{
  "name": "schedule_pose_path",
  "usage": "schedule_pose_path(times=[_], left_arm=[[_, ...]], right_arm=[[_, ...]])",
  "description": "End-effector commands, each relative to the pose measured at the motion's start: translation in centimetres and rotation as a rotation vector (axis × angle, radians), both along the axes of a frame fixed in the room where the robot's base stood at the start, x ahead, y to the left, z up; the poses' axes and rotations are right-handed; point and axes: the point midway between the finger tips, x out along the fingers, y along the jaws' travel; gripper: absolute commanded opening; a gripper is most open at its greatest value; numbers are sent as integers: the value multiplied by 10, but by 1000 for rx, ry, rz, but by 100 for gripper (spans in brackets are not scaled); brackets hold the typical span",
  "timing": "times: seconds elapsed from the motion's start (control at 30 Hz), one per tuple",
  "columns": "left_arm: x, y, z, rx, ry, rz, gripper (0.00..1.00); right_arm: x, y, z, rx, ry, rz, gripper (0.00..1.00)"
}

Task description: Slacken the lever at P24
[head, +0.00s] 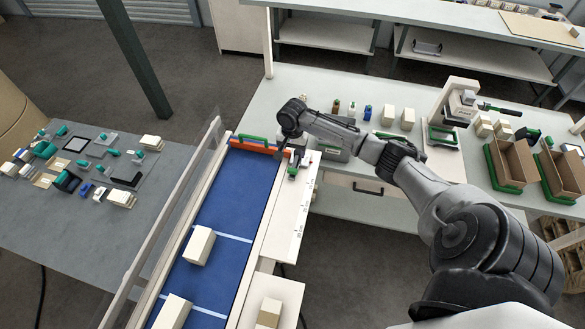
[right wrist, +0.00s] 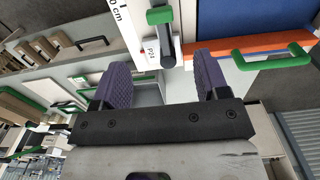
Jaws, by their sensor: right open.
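The lever at P24 (right wrist: 164,36) has a green end and a dark grey body; it sits on a white strip by the blue belt, with a small "P24" label (right wrist: 151,52) beside it. In the head view the lever (head: 293,168) is small, at the belt's far right corner. My right gripper (right wrist: 161,78) is open and empty, its two purple pads wide apart. The lever lies beyond the pads, roughly between them in the picture and not gripped. In the head view the gripper (head: 285,147) is just above and behind the lever. My left gripper is not in view.
An orange bar with a green handle (right wrist: 274,50) crosses the belt's end close to the right pad. The blue belt (head: 213,262) carries pale boxes. A bench (head: 395,158) with bottles and cartons stands behind. A grey table (head: 75,215) at left holds small parts.

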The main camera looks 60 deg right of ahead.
Motion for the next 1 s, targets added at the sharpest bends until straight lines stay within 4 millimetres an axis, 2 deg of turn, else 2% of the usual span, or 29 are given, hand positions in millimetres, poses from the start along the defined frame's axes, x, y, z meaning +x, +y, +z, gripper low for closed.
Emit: schedule_pose_path(times=[0.3,0.5,0.73,1.0], left_arm=[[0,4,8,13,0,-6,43],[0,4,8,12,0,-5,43],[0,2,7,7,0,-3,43],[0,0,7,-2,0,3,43]], right_arm=[[0,1,-59,0,3,2,68],[0,1,-90,0,2,2,68],[0,0,-108,0,0,3,68],[0,0,-113,-1,1,4,68]])
